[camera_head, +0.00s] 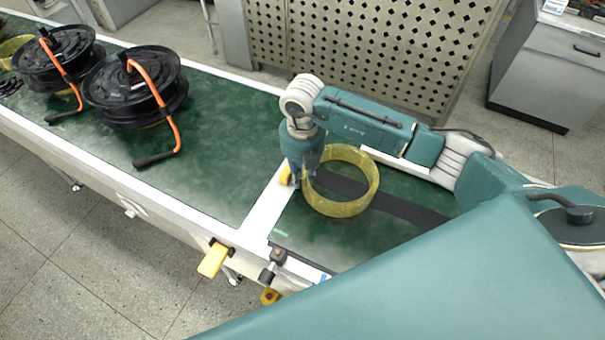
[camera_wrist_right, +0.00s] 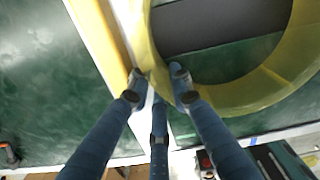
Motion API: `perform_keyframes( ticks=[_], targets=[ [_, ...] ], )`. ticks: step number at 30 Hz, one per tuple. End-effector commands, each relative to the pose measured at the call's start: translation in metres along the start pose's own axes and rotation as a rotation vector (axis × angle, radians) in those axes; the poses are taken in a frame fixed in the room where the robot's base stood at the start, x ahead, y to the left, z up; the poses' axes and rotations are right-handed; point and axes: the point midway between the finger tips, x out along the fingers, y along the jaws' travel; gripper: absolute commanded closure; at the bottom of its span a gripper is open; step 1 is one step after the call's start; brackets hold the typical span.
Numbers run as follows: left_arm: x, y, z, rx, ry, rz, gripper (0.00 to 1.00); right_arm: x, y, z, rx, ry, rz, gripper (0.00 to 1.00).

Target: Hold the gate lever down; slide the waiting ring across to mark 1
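The translucent yellow ring (camera_head: 342,208) lies on the green table right of a white crossbar, over a dark strip (camera_head: 410,205). My right gripper (camera_head: 299,178) points down at the ring's left side. In the right wrist view its fingertips (camera_wrist_right: 158,82) stand apart, with the wall of the yellow ring (camera_wrist_right: 255,92) between them; whether they press on it is unclear. A yellow lever (camera_head: 213,260) sticks out from the table's front edge, with no gripper on it. The white crossbar (camera_head: 262,210) has a yellow part (camera_head: 286,175) near its far end. My left gripper is not in view.
Two black reels (camera_head: 135,90) with orange handles stand on the left of the table (camera_head: 215,140). A knob fitting (camera_head: 272,266) sits at the front edge near the crossbar. The belt between reels and crossbar is clear. A perforated panel (camera_head: 370,45) stands behind.

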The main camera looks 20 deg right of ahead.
Motion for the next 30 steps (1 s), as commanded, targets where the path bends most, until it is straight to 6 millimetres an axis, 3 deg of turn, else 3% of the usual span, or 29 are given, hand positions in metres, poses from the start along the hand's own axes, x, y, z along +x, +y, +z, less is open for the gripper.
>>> perform_keyframes(
  ticks=[30],
  targets=[
    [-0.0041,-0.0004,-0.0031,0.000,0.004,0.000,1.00,-0.0072,0.0001,0.0002,0.001,0.000,0.000,1.00]
  ],
)
